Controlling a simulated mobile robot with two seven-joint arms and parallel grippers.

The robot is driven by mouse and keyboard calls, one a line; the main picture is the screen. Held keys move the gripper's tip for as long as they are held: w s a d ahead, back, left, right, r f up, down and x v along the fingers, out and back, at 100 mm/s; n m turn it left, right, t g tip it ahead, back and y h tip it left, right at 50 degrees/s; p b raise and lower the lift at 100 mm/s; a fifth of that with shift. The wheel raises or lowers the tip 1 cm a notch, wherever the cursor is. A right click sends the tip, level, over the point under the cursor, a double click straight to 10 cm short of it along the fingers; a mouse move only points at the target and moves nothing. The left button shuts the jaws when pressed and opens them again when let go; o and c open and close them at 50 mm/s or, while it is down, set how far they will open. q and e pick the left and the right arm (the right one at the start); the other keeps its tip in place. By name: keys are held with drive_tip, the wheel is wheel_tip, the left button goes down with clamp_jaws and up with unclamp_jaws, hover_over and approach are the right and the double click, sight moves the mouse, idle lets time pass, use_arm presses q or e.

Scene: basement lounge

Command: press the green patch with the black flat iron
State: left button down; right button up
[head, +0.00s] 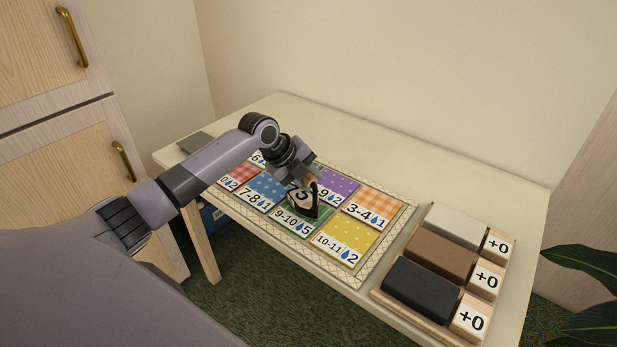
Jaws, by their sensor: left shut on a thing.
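The black flat iron (302,209) has a pale face with a number on it. My left gripper (306,181) is shut on it from above. The iron is over the green patch (287,222), which is marked 9-10 and 5, and hides part of it. I cannot tell whether the iron's sole touches the patch. The green patch lies in the front row of a bordered mat (384,257), between a blue patch (265,186) and a yellow patch (350,235). My right gripper is not in view.
Purple (341,183), orange (382,206) and red (238,172) patches lie on the mat. A wooden tray (387,297) on the right holds white, brown and black blocks with +0 tags. A flat grey thing (195,142) lies at the table's left end. The table's back strip is clear.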

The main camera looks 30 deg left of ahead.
use_arm(q)
drive_tip(key=shift+s+f, duration=0.15)
drive_tip(key=shift+f, duration=0.1)
wheel_tip(320, 180, up, 6)
drive_tip(key=p, duration=0.5)
drive_tip(key=shift+r+p, duration=0.25)
drive_tip(key=shift+p, duration=0.05)
drive_tip(key=shift+w, duration=0.2)
